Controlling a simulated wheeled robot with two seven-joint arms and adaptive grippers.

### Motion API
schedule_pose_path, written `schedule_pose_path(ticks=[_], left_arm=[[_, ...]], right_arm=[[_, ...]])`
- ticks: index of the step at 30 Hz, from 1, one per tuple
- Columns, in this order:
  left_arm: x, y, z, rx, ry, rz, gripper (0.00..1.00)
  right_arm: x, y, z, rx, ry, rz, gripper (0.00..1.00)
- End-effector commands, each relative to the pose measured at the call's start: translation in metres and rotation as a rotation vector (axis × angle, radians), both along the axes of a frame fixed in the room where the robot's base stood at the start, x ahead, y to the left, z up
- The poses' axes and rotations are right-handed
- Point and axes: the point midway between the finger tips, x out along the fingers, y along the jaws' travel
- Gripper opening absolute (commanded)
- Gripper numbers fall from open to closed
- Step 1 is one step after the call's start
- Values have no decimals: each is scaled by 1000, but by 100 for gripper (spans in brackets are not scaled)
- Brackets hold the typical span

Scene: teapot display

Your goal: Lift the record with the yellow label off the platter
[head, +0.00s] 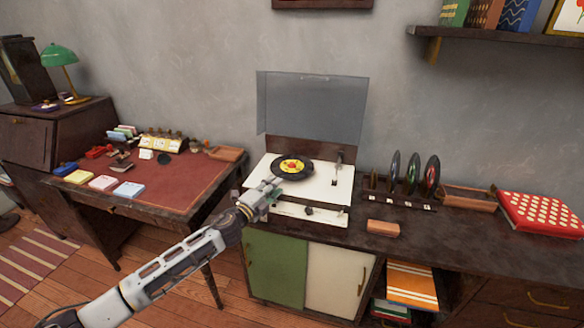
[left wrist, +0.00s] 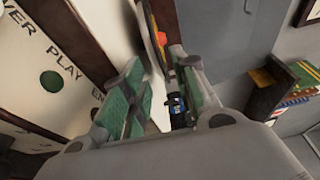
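The black record with the yellow label (head: 291,167) lies flat on the platter of the white record player (head: 326,190). A small red spot shows at the label's middle. The platter is hidden under the record. My left gripper (head: 268,190) is at the player's front left, just below the record's near edge in the head view. In the left wrist view the gripper's green-padded fingers (left wrist: 160,85) are apart, with nothing clearly held between them. The record (left wrist: 161,38) shows there steeply foreshortened, beyond and partly behind one finger. I cannot tell if they touch. My right gripper is out of view.
The player's clear lid (head: 312,105) stands open behind. The tonearm (head: 339,165) is right of the record. A desk with a red top (head: 165,185) is left.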

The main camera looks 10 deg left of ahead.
Motion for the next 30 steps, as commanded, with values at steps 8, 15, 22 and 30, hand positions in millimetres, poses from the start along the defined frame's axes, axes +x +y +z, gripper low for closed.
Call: schedule_pose_path(ticks=[8,15,22,30], left_arm=[[18,-7,0,0,-1,1,29],[33,-12,0,-2,-2,1,29],[40,-14,0,0,-1,0,29],[40,-14,-1,0,0,0,29]], right_arm=[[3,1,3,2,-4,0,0],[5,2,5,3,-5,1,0],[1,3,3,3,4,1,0],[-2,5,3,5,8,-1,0]])
